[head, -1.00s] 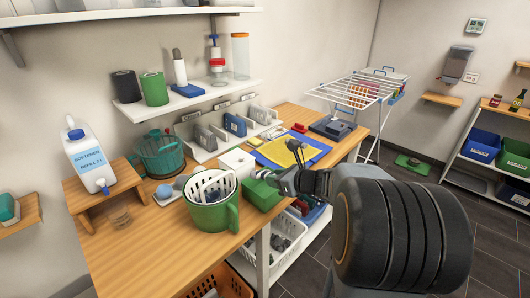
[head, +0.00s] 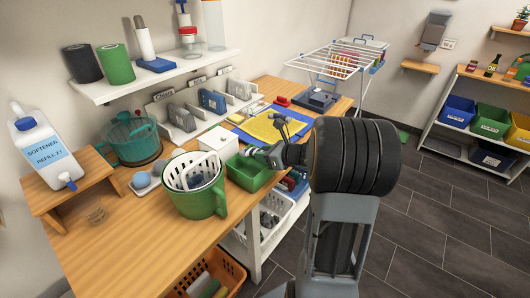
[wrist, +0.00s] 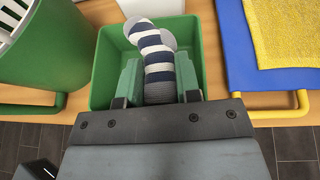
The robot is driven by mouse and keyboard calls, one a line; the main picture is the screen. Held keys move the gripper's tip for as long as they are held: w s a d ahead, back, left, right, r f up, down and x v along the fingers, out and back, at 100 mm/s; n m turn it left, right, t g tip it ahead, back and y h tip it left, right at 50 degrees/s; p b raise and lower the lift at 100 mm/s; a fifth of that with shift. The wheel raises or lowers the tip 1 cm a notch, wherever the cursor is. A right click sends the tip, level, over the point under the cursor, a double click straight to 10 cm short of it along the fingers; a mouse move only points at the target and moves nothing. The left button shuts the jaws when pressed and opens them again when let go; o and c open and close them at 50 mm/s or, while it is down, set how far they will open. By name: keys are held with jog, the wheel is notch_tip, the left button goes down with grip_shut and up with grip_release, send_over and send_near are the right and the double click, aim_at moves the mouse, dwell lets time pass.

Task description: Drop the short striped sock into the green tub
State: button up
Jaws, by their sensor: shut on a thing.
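The short striped sock (wrist: 158,55), in navy and white bands with a grey toe and cuff, is held by its cuff in my gripper (wrist: 159,84). The green fingers are shut on it. The green tub (wrist: 103,72) is a rectangular open box behind and below the sock in the wrist view, and the sock lies across its opening. I cannot tell how far above the floor of the tub the sock hangs. In the head view the green tub (head: 238,178) stands at the bench's front edge, with my gripper (head: 257,152) at its far right rim. The sock is hard to make out there.
A green bucket (head: 207,205) with a white basket inside stands left of the tub. A white box (head: 216,140) is behind it. A yellow cloth (head: 268,127) on a blue mat (head: 245,137) lies to the right. A drying rack (head: 335,58) stands beyond the bench.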

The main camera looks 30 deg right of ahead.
jog(key=shift+f, duration=0.5)
jog(key=o, duration=1)
jog(key=v, duration=1.4)
jog(key=shift+d, duration=0.1)
